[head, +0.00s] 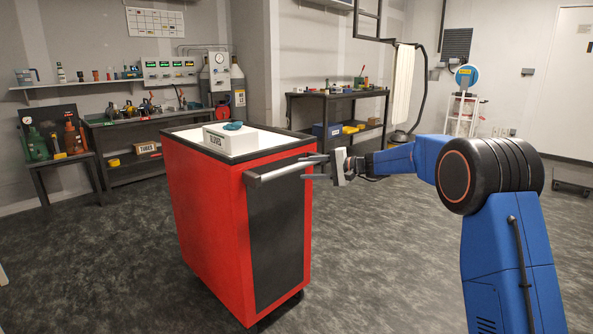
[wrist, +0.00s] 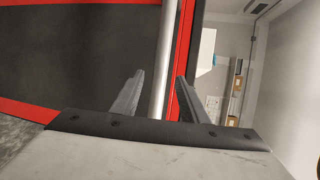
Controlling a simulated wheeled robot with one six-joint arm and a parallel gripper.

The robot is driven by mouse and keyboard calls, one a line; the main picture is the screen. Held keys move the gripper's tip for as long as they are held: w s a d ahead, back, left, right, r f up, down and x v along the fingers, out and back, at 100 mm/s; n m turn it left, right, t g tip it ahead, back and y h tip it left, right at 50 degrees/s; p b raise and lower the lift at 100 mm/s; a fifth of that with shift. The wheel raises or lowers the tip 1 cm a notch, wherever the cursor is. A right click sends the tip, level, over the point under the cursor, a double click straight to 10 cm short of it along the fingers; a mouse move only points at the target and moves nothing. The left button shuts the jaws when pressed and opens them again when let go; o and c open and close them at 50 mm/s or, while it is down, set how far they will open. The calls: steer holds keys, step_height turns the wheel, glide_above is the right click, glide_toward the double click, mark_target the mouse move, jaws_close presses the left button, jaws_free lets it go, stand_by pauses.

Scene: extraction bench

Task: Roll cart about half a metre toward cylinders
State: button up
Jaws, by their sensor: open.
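The red cart (head: 210,215) with a dark front panel (head: 275,230) stands in the middle of the floor. Its light handle bar (head: 285,169) runs along the top of the near end. My gripper (head: 306,167) is open at the right end of the handle. In the wrist view the handle bar (wrist: 160,60) runs between the two spread fingers, with a gap visible on the right side.
A white box (head: 232,138) with a blue item on it rests on the cart top. A workbench (head: 130,120) and small table (head: 58,160) stand to the left, another bench (head: 340,95) behind right. Open floor (head: 110,245) lies left of the cart.

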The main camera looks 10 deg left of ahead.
steer(key=v, duration=1)
steer(key=shift+d, duration=0.4)
steer(key=shift+s+r, duration=0.1)
steer(key=s+d+n+h, duration=0.1)
steer(key=s+d+h, duration=0.4)
steer(key=s, duration=1)
steer(key=s+d+n+h, duration=0.15)
steer(key=s+d, duration=0.55)
steer(key=s, duration=0.8)
steer(key=s+d+f+h, duration=0.3)
steer(key=s+d, duration=0.3)
steer(key=s, duration=0.3)
steer(key=s+d+f+h, duration=0.3)
steer(key=s+d+f, duration=0.3)
steer(key=s, duration=0.4)
steer(key=s+d+f+t+h, duration=0.1)
steer(key=s+d+f+h, duration=0.2)
steer(key=s+d, duration=0.3)
steer(key=s+f+n, duration=0.1)
steer(key=s, duration=0.3)
steer(key=shift+d+f, duration=0.15)
steer(key=shift+d, duration=0.15)
